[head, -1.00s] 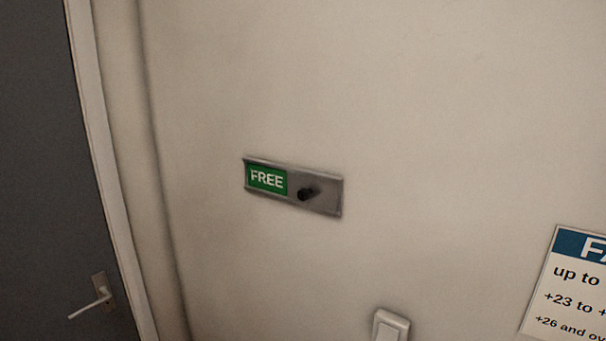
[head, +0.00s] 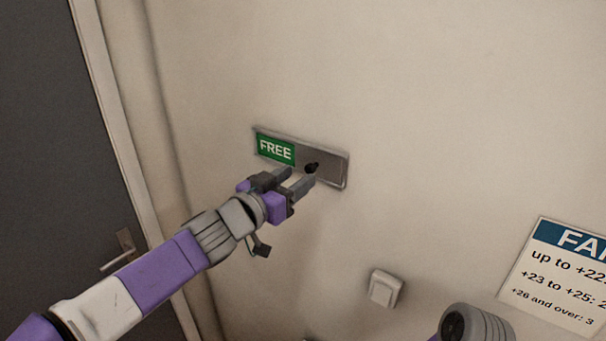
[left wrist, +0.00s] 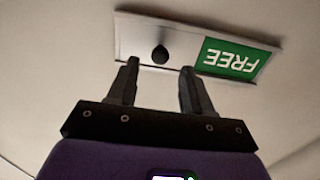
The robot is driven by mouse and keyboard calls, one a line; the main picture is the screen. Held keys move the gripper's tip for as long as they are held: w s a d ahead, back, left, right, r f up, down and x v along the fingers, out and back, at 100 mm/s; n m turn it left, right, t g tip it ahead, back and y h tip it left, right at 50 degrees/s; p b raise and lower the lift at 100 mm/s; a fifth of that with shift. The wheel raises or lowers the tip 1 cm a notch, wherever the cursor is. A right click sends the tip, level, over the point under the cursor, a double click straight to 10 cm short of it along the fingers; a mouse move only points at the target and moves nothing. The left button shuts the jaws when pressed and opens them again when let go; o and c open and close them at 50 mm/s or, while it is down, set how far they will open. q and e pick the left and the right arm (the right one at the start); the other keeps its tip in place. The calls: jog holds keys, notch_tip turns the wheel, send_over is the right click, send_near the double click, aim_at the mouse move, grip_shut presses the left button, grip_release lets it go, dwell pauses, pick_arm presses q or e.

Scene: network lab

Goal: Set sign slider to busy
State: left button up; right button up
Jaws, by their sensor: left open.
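The sign slider is a grey metal plate (head: 334,170) on the wall. Its left part shows a green FREE panel (head: 276,149), and a black knob (head: 312,167) stands out right of that panel. My left gripper (head: 298,178) is open, with its fingers pointing at the plate near the knob. In the left wrist view the plate (left wrist: 130,38) appears upside down, with the knob (left wrist: 159,54) beyond and between the two open fingertips (left wrist: 160,66). Whether the fingers reach around the knob is hard to tell.
A white light switch (head: 385,288) is on the wall below the sign. A poster (head: 560,275) hangs at the right. A grey door with a handle (head: 118,252) is at the left. The wall around the sign is clear.

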aim_at(308, 170)
pick_arm(q)
jog(key=shift+x, duration=1.7)
grip_shut()
